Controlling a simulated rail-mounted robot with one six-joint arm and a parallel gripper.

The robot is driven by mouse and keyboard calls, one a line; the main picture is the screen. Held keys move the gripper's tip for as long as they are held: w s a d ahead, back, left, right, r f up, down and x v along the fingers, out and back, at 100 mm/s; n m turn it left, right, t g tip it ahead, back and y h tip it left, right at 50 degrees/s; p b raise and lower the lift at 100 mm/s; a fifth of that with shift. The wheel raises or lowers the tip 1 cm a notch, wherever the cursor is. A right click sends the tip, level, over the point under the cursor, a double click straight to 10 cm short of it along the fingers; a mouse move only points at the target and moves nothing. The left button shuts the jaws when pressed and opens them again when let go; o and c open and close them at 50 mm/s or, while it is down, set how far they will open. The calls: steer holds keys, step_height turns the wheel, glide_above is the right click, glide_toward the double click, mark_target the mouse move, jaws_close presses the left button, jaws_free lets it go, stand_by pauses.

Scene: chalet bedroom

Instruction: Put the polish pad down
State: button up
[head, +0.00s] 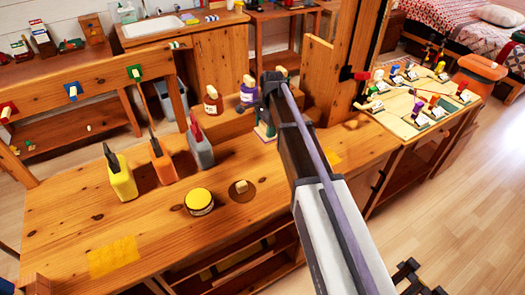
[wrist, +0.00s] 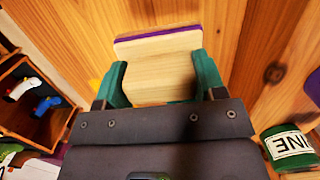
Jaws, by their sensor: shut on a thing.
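My gripper (head: 264,128) is at the far side of the wooden workbench (head: 60,215), in front of the raised shelf with bottles. In the wrist view its green fingers (wrist: 160,82) are shut on the polish pad (wrist: 160,70), a pale wooden block with a purple edge along its far side. The pad lies between both fingers, over wood-grained surface. In the head view my arm and fingers hide most of it. I cannot tell whether its underside touches the wood.
A yellow-lidded tin (head: 199,201) and a brown disc with a wooden knob (head: 241,191) are on the bench. Yellow, orange and grey containers (head: 120,178) stand left. Bottles (head: 211,99) stand on the shelf. A yellow patch (head: 112,257) lies at front left, with clear wood around it.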

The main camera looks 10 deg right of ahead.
step_height(320, 180, down, 8)
steer(key=b, duration=0.5)
steer(key=shift+r+b, duration=0.15)
steer(key=shift+b, duration=0.2)
steer(key=shift+r+p, duration=0.3)
steer(key=shift+r, duration=0.05)
steer(key=shift+f, duration=0.3)
steer(key=o, duration=0.8)
steer(key=shift+r, duration=0.1)
steer(key=shift+o, duration=0.2)
